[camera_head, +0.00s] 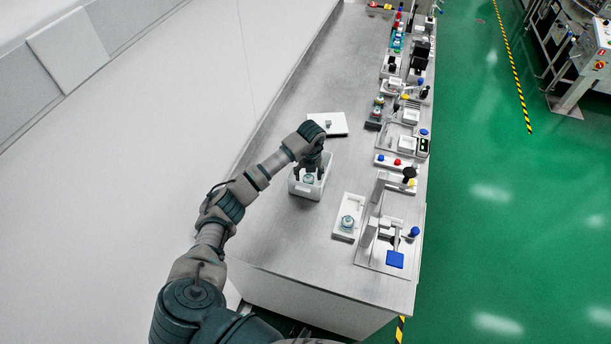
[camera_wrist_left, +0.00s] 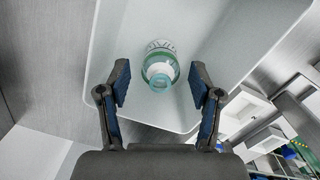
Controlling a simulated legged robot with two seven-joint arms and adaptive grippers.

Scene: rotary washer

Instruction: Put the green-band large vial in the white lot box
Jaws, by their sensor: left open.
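The green-band large vial (camera_wrist_left: 159,68) stands inside the white lot box (camera_wrist_left: 224,62), with clear glass and a pale blue top. In the head view the vial (camera_head: 308,178) shows low in the white box (camera_head: 304,190). My left gripper (camera_wrist_left: 160,88) is open, its two blue-padded fingers on either side of the vial and apart from it. In the head view my left gripper (camera_head: 311,165) reaches down into the box, and its wrist hides part of the box. My right gripper is in neither view.
A white tray with another vial (camera_head: 347,222) stands to the right, beside a press-like fixture (camera_head: 391,232) with a blue pad. Several small devices line the bench's right edge. The bench's left side is clear.

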